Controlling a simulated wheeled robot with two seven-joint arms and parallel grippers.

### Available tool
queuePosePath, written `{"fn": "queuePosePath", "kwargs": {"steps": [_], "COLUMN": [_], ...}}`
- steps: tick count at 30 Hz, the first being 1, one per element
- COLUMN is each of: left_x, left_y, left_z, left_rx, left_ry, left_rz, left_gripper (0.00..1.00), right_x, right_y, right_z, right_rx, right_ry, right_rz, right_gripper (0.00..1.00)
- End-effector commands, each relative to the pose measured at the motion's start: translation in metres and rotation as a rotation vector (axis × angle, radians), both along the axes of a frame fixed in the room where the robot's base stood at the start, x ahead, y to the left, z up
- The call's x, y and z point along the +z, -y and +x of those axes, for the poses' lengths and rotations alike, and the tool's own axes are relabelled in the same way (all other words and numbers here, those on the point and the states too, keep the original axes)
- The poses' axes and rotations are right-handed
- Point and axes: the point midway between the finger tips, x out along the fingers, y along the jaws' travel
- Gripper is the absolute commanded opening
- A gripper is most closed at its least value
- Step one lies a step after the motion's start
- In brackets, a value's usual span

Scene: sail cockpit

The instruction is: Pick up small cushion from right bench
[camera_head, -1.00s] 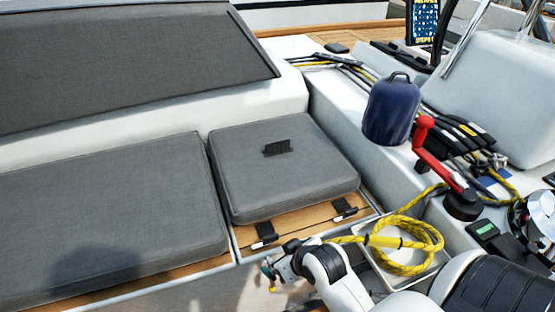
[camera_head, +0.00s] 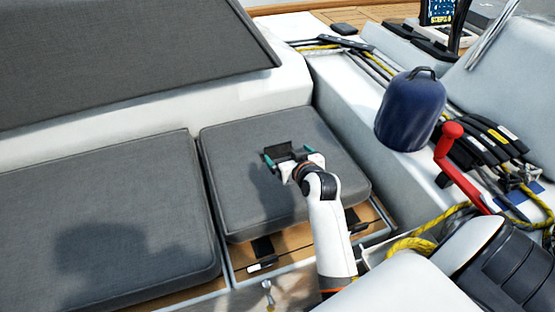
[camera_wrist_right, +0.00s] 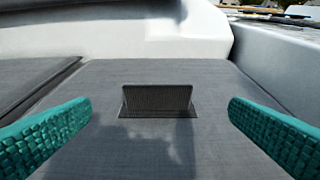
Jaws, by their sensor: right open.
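The small grey cushion (camera_head: 240,190) lies flat on the wooden bench base, with dark straps at its front edge. A dark handle tab (camera_wrist_right: 157,100) stands up from its top in the right wrist view. My right gripper (camera_head: 286,153) is over the cushion at the tab. In the right wrist view its teal fingers (camera_wrist_right: 160,125) are wide apart, one on each side of the tab, touching nothing that I can see. In the head view the gripper partly covers the tab. My left gripper is not in view.
A long grey cushion (camera_head: 110,215) lies to the left. A grey backrest (camera_head: 120,60) rises behind. On the right are a navy fender (camera_head: 409,108), a red winch handle (camera_head: 456,165) and yellow rope (camera_head: 410,246). A white coaming wall borders the cushion's right side.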

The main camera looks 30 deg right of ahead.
Motion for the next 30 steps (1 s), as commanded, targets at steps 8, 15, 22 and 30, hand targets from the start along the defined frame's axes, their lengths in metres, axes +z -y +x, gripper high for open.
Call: {"fn": "queuePosePath", "kwargs": {"steps": [8, 15, 22, 30], "left_x": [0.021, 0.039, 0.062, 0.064], "left_y": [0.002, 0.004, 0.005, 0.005], "left_z": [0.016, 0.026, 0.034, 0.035], "left_rx": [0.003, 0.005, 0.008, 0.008], "left_ry": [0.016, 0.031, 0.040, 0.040], "left_rz": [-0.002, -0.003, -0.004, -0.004], "left_gripper": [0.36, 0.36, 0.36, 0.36], "right_x": [-0.015, -0.023, -0.032, -0.032], "right_y": [0.008, 0.011, 0.017, 0.017], "right_z": [0.034, 0.059, 0.082, 0.083], "right_rx": [-0.001, 0.000, -0.001, 0.000], "right_ry": [-0.001, 0.001, -0.001, -0.001], "right_rz": [-0.001, 0.001, -0.001, -0.002], "right_gripper": [1.00, 1.00, 1.00, 0.97]}}
